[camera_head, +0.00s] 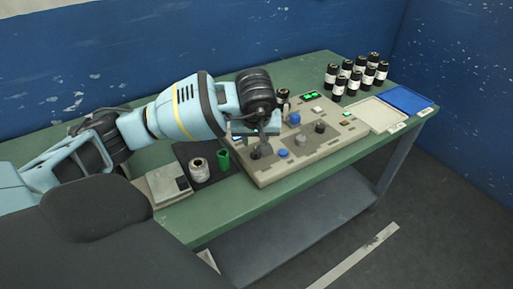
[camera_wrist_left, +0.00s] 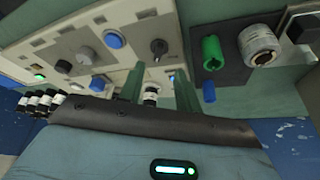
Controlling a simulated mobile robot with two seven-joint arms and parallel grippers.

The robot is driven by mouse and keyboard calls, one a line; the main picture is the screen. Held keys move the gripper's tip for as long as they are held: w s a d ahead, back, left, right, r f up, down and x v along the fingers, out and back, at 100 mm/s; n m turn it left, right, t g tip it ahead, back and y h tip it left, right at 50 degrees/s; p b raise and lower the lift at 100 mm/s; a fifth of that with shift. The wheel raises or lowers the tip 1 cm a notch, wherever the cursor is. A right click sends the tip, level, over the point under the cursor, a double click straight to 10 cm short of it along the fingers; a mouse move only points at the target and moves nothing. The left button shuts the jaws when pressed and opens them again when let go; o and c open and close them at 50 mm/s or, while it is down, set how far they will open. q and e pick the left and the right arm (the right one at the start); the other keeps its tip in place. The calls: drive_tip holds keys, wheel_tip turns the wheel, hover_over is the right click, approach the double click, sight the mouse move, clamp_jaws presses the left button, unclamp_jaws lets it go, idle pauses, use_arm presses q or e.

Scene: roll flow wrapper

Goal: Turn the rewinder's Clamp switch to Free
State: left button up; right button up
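The rewinder's control panel (camera_head: 285,165) is a beige box on the green table, with black knobs, blue knobs and lit green indicators. A black knob (camera_head: 320,127) stands on its right part. Another black knob (camera_wrist_left: 158,47) shows in the left wrist view, beyond the fingertips and beside a blue knob (camera_wrist_left: 113,39). The labels are too small to read, so I cannot tell which knob is Clamp. My left gripper (camera_head: 264,147) is over the panel's left part. In the left wrist view its two fingers (camera_wrist_left: 158,82) are apart, with nothing held between them. My right gripper is not in view.
A dark mat left of the panel holds a white roll (camera_head: 199,170) and a green cylinder (camera_head: 223,160). Several black-and-white rolls (camera_head: 355,75) stand at the back right. A white tray (camera_head: 375,114) and a blue tray (camera_head: 404,98) lie at the right end.

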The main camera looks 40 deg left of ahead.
sight(256, 152)
use_arm(q)
drive_tip(key=x, duration=0.7)
drive_tip(key=shift+w+f, duration=0.1)
clamp_jaws()
